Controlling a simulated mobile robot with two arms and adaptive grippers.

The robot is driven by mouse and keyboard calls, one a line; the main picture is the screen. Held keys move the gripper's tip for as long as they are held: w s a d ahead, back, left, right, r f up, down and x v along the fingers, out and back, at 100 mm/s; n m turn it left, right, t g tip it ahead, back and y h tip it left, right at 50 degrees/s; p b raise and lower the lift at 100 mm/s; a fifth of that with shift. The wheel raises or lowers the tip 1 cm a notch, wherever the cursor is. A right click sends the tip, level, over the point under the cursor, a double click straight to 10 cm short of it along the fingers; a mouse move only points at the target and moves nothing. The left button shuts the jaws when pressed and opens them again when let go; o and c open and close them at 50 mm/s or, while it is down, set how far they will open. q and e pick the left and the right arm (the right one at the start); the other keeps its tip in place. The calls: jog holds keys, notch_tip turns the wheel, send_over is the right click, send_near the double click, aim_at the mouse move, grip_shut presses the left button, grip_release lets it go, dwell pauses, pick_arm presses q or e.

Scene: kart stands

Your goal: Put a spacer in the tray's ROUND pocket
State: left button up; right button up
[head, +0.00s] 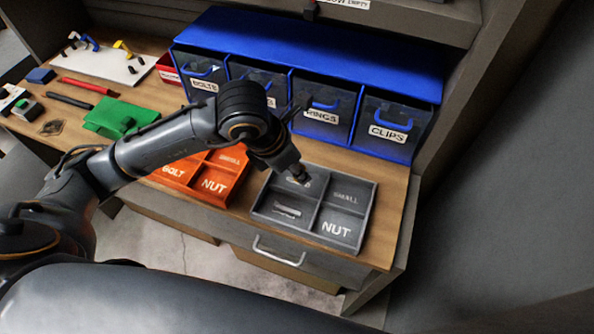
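The grey tray (355,243) sits on the bench near its right front. It has several pockets; SMALL is legible at upper right and NUT at lower right. The upper-left pocket's label is partly covered by my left gripper (301,179), which points down over or in that pocket. I cannot tell whether its fingers are open, touch the tray or hold anything. No spacer can be made out. The orange tray (240,183), with BOLT, SMALL and NUT labels, stands to the left, partly behind my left arm. My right gripper is out of view.
Behind the trays stands a blue cabinet (310,56) with drawers; BOLTS, RINGS and CLIPS are legible, and another label is partly hidden. A green cloth-like item (112,117), a red bar (86,86) and a white board (107,62) lie left. A handled drawer front (310,268) is below.

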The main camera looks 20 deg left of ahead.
pick_arm(q)
jog(key=w+f, duration=0.1)
jog(key=f, duration=0.1)
jog(key=w+a+f, duration=0.1)
jog(key=w+f, duration=0.1)
jog(key=shift+p, duration=0.4)
jog(key=f+p, duration=0.1)
jog(key=f, duration=0.2)
jog(key=shift+w+p, duration=0.2)
jog(key=shift+p, duration=0.15)
jog(key=shift+f, duration=0.25)
jog(key=shift+f, duration=0.1)
jog(key=shift+f+b, duration=0.15)
jog(key=shift+b, duration=0.15)
jog(key=o, duration=1)
